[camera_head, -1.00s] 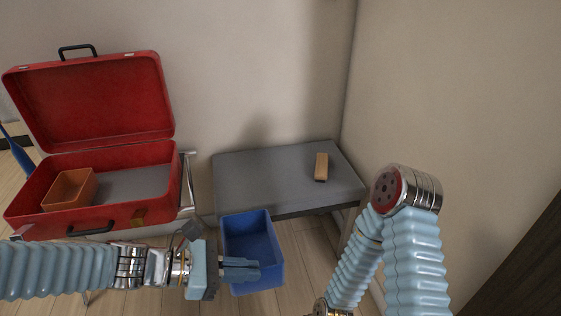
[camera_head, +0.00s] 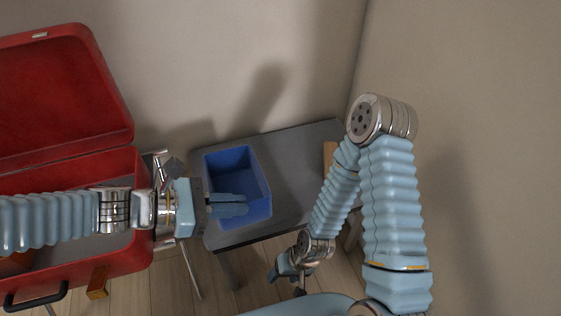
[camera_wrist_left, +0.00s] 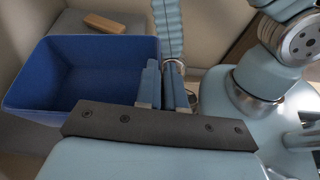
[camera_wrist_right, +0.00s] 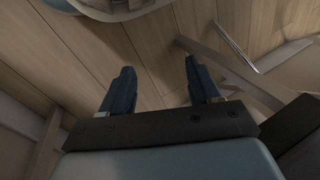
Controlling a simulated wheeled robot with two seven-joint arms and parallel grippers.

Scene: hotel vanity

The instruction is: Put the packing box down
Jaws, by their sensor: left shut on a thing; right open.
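The packing box, an open blue bin (camera_head: 236,170), is upright and empty in the head view, over the left part of the grey bench (camera_head: 290,165). I cannot tell if it touches the bench. My left gripper (camera_head: 240,205) is shut on the box's near wall. In the left wrist view the blue box (camera_wrist_left: 80,75) fills the left side, and the left fingers (camera_wrist_left: 165,90) grip its right wall. My right gripper (camera_head: 285,272) is low in front of the bench. In the right wrist view its fingers (camera_wrist_right: 155,85) are apart and empty, above the wooden floor.
An open red suitcase (camera_head: 120,165) stands on a metal-legged rack at the left, with an orange box (camera_head: 15,264) partly hidden inside. A wooden block (camera_head: 329,158) lies on the bench behind my right arm. Bench surface between box and block is clear.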

